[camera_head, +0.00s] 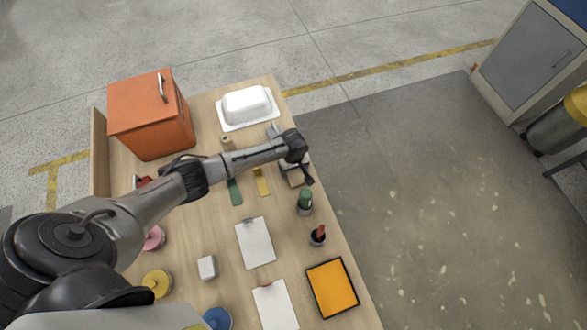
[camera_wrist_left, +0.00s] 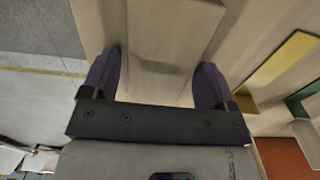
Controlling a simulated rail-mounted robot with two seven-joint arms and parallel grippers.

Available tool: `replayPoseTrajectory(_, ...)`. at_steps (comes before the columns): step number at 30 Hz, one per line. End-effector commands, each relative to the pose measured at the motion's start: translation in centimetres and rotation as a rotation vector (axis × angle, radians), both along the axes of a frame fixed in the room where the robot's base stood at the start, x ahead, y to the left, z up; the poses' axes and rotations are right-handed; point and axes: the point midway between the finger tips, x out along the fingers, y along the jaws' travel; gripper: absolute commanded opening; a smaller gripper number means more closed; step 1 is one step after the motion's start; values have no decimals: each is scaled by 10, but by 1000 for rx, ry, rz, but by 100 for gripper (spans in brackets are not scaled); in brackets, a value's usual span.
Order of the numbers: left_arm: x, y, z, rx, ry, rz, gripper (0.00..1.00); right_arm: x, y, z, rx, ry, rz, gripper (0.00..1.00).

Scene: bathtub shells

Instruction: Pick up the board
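My left gripper (camera_head: 301,172) reaches over the table near its right edge, above a light wooden piece (camera_head: 296,179) that looks like the board. The arm partly hides this piece in the head view. In the left wrist view the two dark fingers (camera_wrist_left: 157,80) stand wide apart. A pale wooden surface, seemingly the board (camera_wrist_left: 160,35), lies between and beyond them. My right gripper is not in view.
The wooden table (camera_head: 205,235) also holds an orange box (camera_head: 150,115), a white covered dish (camera_head: 247,106), a green bottle (camera_head: 305,202), a small dark pot (camera_head: 318,236), white sheets (camera_head: 255,243) and an orange black-edged panel (camera_head: 332,288). Yellow (camera_head: 262,183) and green (camera_head: 234,192) strips lie near the gripper.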

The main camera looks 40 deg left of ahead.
Motion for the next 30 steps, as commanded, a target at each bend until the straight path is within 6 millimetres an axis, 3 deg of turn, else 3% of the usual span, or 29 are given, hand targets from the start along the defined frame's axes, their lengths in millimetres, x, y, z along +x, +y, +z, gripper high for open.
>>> replayPoseTrajectory(13,0,0,0,0,0,0,37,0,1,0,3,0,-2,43)
replayPoseTrajectory(23,0,0,4,0,-1,0,37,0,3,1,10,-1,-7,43)
replayPoseTrajectory(30,1,0,33,-1,-3,-1,37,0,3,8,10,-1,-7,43)
